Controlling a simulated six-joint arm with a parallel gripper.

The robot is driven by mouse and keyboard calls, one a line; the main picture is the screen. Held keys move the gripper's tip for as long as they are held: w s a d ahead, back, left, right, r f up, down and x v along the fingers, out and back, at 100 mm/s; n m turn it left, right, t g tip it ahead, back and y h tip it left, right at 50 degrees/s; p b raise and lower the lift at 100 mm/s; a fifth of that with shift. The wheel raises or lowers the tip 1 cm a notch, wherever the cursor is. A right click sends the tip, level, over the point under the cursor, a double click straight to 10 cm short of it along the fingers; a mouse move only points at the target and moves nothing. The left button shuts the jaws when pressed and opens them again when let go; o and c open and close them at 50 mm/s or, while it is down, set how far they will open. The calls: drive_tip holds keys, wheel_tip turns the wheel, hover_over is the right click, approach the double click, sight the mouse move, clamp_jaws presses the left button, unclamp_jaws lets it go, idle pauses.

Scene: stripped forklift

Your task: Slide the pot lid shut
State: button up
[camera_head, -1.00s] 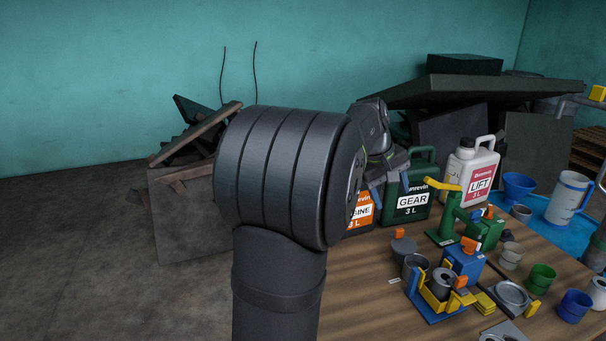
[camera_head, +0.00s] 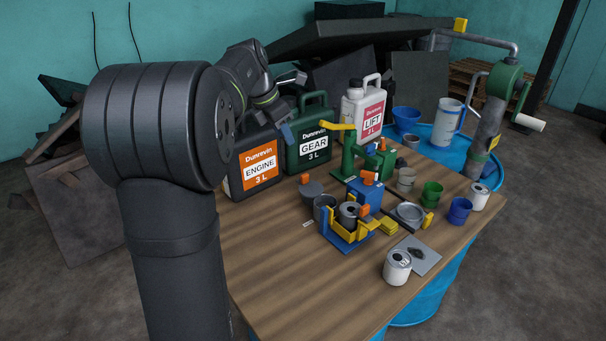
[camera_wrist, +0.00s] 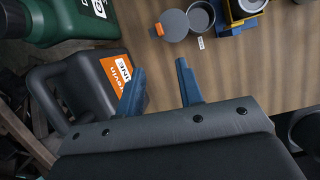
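The pot (camera_head: 325,207) is a small grey cup near the middle of the table; it also shows in the wrist view (camera_wrist: 201,17). Its flat round grey lid (camera_head: 311,189) has an orange tab and sits beside the mouth, swung out to one side. In the wrist view the lid (camera_wrist: 174,26) leaves the pot's mouth largely uncovered. My gripper (camera_wrist: 160,66) has its two blue fingers apart with nothing between them. It is above the table near the ENGINE jug, apart from the lid. In the head view only a blue finger (camera_head: 287,134) shows clearly.
The ENGINE jug (camera_head: 257,163), GEAR jug (camera_head: 307,140) and LIFT jug (camera_head: 364,110) stand along the back. A blue and yellow fixture (camera_head: 349,235) is right next to the pot. Cups and cans crowd the right side. The front left of the table (camera_head: 270,270) is clear.

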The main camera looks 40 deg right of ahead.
drive_tip(key=n, duration=0.1)
approach(304, 175)
drive_tip(key=x, duration=0.9)
drive_tip(key=shift+f, duration=0.1)
clamp_jaws()
drive_tip(key=shift+s, duration=0.1)
